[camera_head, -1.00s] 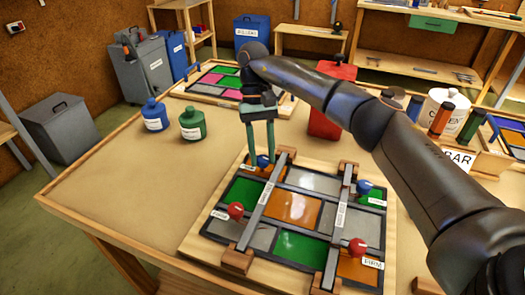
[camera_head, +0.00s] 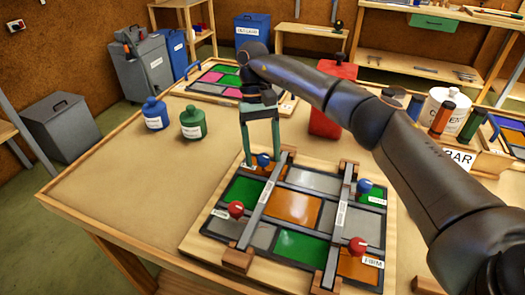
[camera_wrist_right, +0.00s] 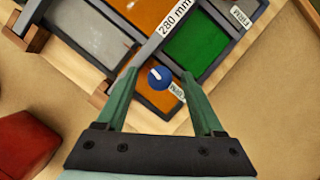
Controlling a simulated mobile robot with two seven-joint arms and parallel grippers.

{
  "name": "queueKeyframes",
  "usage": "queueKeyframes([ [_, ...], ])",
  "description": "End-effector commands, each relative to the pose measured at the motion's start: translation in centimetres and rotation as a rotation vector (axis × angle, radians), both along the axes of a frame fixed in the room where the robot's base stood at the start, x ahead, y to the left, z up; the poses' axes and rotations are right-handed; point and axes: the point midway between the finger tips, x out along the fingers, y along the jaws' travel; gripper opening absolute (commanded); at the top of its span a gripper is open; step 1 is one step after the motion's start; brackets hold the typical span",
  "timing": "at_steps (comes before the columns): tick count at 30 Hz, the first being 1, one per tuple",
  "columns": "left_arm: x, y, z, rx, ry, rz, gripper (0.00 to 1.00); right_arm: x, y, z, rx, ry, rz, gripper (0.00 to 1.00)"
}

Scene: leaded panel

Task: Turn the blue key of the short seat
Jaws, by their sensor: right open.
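A panel (camera_head: 297,179) of coloured glass panes lies on a wooden board on the table, with two dark bars across it. A blue key (camera_head: 263,161) stands at the far end of the left bar; in the right wrist view it is a round blue knob (camera_wrist_right: 159,77) with a white mark. My right gripper (camera_head: 263,156) is over it, open, one finger on each side, apparently not gripping it. The label beside this key is too turned to read surely. Another blue key (camera_head: 364,186) is by the right bar. My left gripper is not in view.
Two red keys (camera_head: 236,209) (camera_head: 357,246) stand near the bars' near ends. A blue bottle (camera_head: 155,114) and a green bottle (camera_head: 192,123) stand to the left. A red can (camera_head: 326,122) stands behind my right forearm.

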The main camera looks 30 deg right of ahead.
Motion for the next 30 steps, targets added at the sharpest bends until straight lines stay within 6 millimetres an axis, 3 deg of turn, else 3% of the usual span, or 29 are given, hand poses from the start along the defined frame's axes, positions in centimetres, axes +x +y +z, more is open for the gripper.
queueKeyframes([
  [5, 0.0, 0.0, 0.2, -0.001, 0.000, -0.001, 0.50, 0.3, 0.0, 0.7, -0.001, -0.001, -0.001, 0.69],
  [18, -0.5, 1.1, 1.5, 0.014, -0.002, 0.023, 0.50, 2.4, -0.5, 6.1, -0.001, 0.001, -0.001, 0.69],
  [30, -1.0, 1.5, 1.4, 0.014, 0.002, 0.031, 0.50, 2.8, -0.7, 7.0, 0.000, 0.000, 0.001, 0.69],
])
